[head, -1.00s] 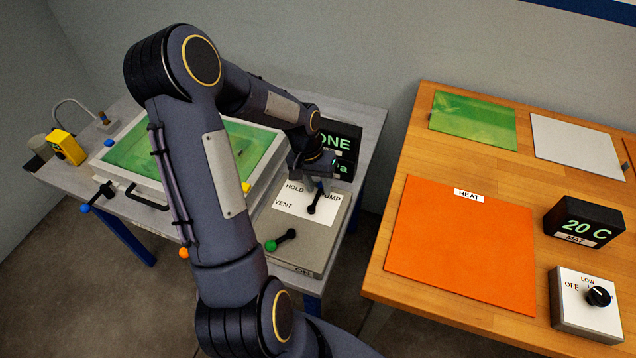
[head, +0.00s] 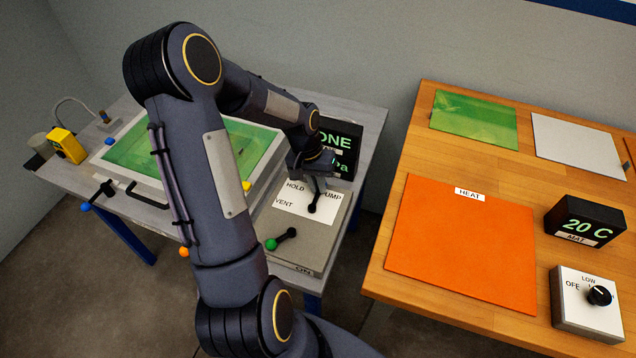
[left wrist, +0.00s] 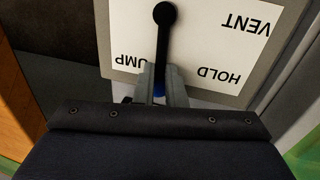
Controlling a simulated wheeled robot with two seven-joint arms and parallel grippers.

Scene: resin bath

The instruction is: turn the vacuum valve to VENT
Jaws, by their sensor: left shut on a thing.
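The vacuum valve's black lever (head: 312,207) stands on a white label plate (head: 292,211) marked HOLD, PUMP and VENT. My left gripper (head: 318,187) is shut on the lever's outer end. In the left wrist view the lever (left wrist: 164,38) runs from its round pivot down between the fingers of my left gripper (left wrist: 161,84), with a bit of blue showing there. The lever points to the PUMP side, and the first letter of PUMP is covered. HOLD and VENT lie clear of it. My right gripper is not in view.
A green-knobbed lever (head: 281,240) sits near the front of the same grey box. A black display (head: 344,140) stands just behind, partly hidden by my arm. The green-windowed bath (head: 140,150) is to the left. The wooden table (head: 375,272) is to the right, across a gap.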

